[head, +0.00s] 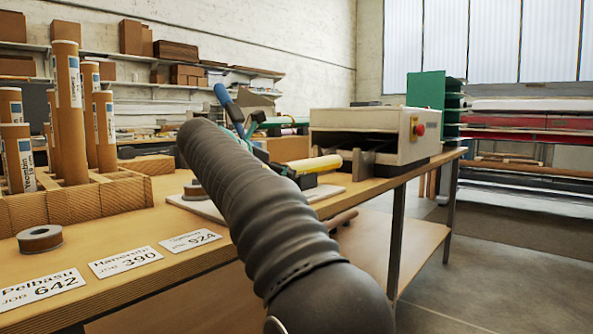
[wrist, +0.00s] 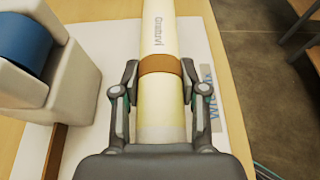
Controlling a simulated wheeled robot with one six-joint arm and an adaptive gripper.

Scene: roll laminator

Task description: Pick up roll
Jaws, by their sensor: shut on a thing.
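A pale yellow roll (wrist: 160,115) with a brown band (wrist: 162,64) runs lengthwise up the wrist view. Dark print shows on it beyond the band. My gripper (wrist: 160,78) is shut on the roll, one finger on each side at the band. The roll lies over a white mat (wrist: 90,130) on the wooden table; whether it touches the mat I cannot tell. In the head view the yellow roll (head: 315,164) shows past my dark, ribbed arm, which hides most of my gripper.
A dispenser with a blue reel (wrist: 22,38) stands left of the roll. The white laminator (head: 380,132) is at the table's far end. A wooden crate (head: 90,203) of upright tubes, a small tape reel (head: 40,238) and label cards (head: 127,262) occupy the left.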

